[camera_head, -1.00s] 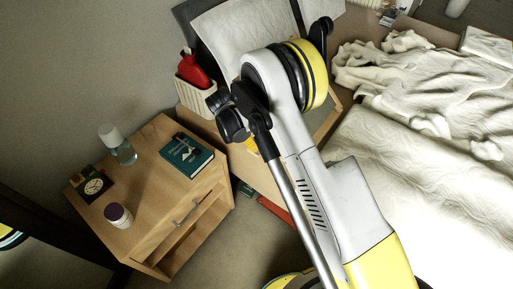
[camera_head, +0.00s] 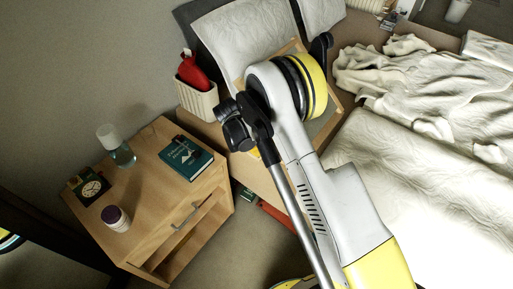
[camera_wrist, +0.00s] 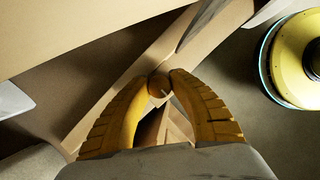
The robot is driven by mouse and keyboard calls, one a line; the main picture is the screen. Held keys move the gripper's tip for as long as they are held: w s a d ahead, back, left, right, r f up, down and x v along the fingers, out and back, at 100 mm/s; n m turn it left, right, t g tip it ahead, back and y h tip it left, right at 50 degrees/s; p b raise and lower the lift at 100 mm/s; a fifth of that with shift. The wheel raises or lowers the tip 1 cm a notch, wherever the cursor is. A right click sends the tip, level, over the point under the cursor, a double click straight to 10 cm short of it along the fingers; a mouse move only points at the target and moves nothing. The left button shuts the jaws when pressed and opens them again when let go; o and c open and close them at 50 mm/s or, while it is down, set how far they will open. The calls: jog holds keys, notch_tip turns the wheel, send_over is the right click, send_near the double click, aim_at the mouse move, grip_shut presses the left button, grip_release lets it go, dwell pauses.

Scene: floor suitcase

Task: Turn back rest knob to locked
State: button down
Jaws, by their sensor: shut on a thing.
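The wooden back rest (camera_head: 333,108) stands at the head of the bed, mostly behind my arm in the head view. My gripper shows best in the wrist view (camera_wrist: 159,80). Its two yellow ridged fingers meet at the tips around a small tan piece, apparently the back rest knob (camera_wrist: 158,91). The fingers hide most of the knob, so I cannot tell which way it is turned. Tan wooden panels lie around the fingertips. In the head view my arm hides the gripper almost entirely.
A wooden nightstand (camera_head: 150,217) stands at left with a teal book (camera_head: 186,158), a clock (camera_head: 91,189), a bottle (camera_head: 118,150) and a purple-lidded jar (camera_head: 116,217). A white basket (camera_head: 197,100) holds a red item (camera_head: 192,70). The bed (camera_head: 450,190) with rumpled covers fills the right.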

jog(key=shift+m, duration=0.3)
jog(key=m+g, duration=0.1)
jog(key=m, duration=0.3)
jog(key=shift+g, duration=0.4)
jog(key=shift+m+g, duration=0.8)
jog(key=shift+m, duration=1.4)
jog(key=c, duration=1.1)
grip_release()
jog(key=shift+c, duration=0.2)
